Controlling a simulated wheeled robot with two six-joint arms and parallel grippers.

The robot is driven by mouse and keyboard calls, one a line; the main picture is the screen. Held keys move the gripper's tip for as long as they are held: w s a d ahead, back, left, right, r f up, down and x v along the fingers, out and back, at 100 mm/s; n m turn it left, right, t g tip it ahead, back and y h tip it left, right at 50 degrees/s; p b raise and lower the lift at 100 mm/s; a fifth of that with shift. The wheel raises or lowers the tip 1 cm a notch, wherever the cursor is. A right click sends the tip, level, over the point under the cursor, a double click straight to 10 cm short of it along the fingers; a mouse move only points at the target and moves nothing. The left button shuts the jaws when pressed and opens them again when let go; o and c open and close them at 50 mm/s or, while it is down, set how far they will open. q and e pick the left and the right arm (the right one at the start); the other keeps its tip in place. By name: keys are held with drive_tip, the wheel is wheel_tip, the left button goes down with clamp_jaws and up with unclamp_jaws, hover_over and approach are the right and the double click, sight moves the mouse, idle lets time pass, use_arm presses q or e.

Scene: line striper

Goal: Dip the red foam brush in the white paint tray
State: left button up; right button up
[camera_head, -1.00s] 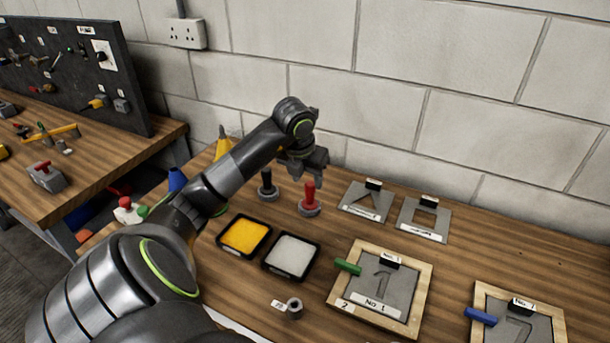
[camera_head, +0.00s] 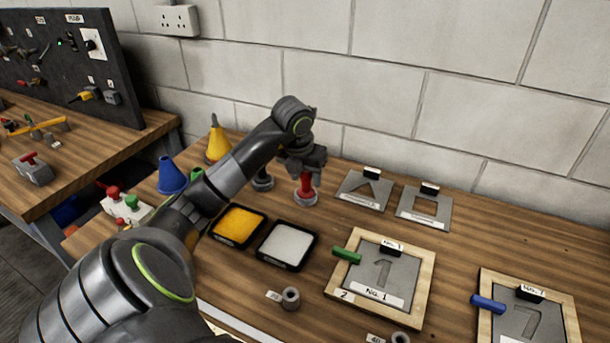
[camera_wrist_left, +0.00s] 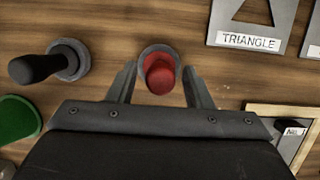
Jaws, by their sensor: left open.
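The red foam brush (camera_head: 305,187) stands upright in a round grey holder on the workbench, with its red handle up. It also shows in the left wrist view (camera_wrist_left: 160,76). My left gripper (camera_head: 307,178) is open above it, with its fingers on either side of the red handle; I cannot tell whether they touch it. In the left wrist view the handle lies between the two fingertips (camera_wrist_left: 160,85). The white paint tray (camera_head: 287,246) is a black-rimmed square tray in front of the brush, right of the yellow paint tray (camera_head: 238,227). My right gripper is not in view.
A black-handled brush (camera_head: 262,181) stands left of the red one. Triangle and other stencil plates (camera_head: 363,190) lie to the right. Framed number stencils (camera_head: 380,282) lie at the front right. Blue (camera_head: 171,175) and yellow cones stand at the left. A block wall rises behind.

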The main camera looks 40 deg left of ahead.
use_arm(q)
drive_tip(key=c, duration=0.8)
drive_tip(key=shift+r+p, duration=0.85)
drive_tip(key=shift+r, duration=0.9)
